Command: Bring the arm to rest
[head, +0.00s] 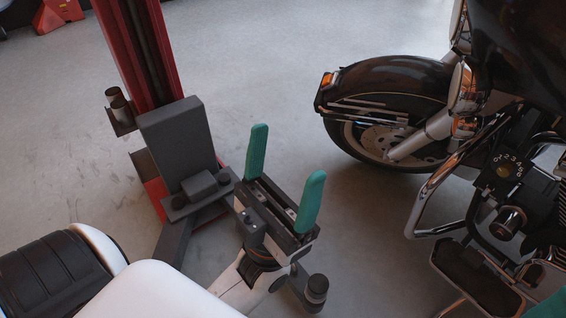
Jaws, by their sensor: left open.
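My left gripper (288,150) is in the lower middle of the head view. Its two green fingers stand well apart with nothing between them, and bare floor shows behind. The gripper's dark body is in front of the red lift post's base, and I cannot tell the gap between them. White and dark links of my left arm fill the bottom left. A small teal patch (548,306) shows at the lower right edge; it may be a finger of my right gripper, but too little shows to tell.
A red lift post (161,60) with a dark grey housing (178,137) stands left of the gripper. A black motorcycle (395,88) with chrome parts fills the right. Grey floor (255,60) is clear between post and motorcycle.

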